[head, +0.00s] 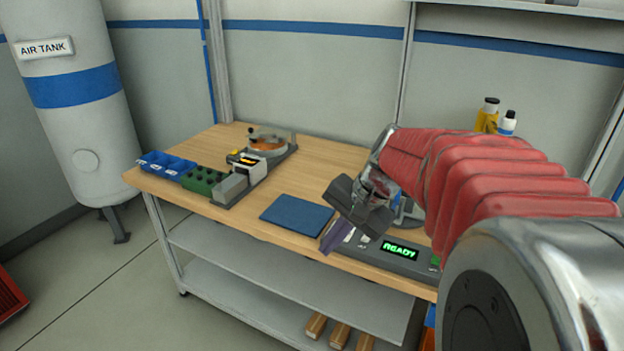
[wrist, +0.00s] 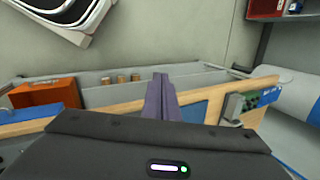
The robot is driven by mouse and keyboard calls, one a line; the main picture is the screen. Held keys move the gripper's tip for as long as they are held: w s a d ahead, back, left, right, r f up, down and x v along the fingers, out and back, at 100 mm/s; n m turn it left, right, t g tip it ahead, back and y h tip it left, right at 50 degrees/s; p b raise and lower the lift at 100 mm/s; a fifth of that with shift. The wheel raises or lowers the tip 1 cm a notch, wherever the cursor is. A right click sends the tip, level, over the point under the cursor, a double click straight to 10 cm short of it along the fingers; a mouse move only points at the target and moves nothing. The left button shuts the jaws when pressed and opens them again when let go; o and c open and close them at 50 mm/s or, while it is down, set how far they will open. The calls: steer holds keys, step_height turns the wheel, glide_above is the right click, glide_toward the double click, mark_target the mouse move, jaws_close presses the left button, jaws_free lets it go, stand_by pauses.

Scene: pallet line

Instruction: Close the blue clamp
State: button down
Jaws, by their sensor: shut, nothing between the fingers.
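I cannot make out a blue clamp for certain in either view. My gripper (head: 334,240) hangs over the front of the workbench, right of a flat blue pad (head: 297,214). Its purple fingers are shut and hold nothing. They also show together in the wrist view (wrist: 160,98), with a piece of the blue pad (wrist: 200,110) to their right. A round grey-blue part (head: 408,212) shows just behind my gripper and is mostly hidden by it, so I cannot tell what it is.
A grey console (head: 385,255) reading READY lies at the bench's front right. Blue bins (head: 165,164), a green block (head: 203,180) and a fixture with an orange disc (head: 267,143) stand left. Bottles (head: 488,115) stand behind my arm. The wooden bench top (head: 325,160) is clear at mid-back.

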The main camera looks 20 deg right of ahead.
steer(key=w+d+f+m+t+y, duration=0.1)
steer(key=d+m, duration=0.4)
steer(key=d, duration=0.6)
steer(key=w+d+f+m+t, duration=0.1)
steer(key=d+f+m+t, duration=0.2)
steer(key=d, duration=0.9)
steer(key=w+d+f+m+t+y, duration=0.1)
steer(key=d+f+m+t, duration=0.1)
steer(key=d+f+m, duration=0.5)
steer(key=shift+d+f+m+t+y, duration=0.1)
steer(key=shift+d+m+t+y, duration=0.05)
steer(key=shift+d, duration=1.05)
steer(key=shift+d+f+m+t+y, duration=0.1)
steer(key=shift+d+m+t+y, duration=0.05)
steer(key=shift+d, duration=1.05)
steer(key=x, duration=1)
steer(key=shift+w+a+f, duration=0.1)
steer(key=shift+a, duration=0.1)
steer(key=r, duration=0.3)
steer(key=shift+a+r, duration=0.1)
steer(key=shift+a, duration=0.15)
steer(key=shift+a+r, duration=0.15)
steer(key=shift+r, duration=0.3)
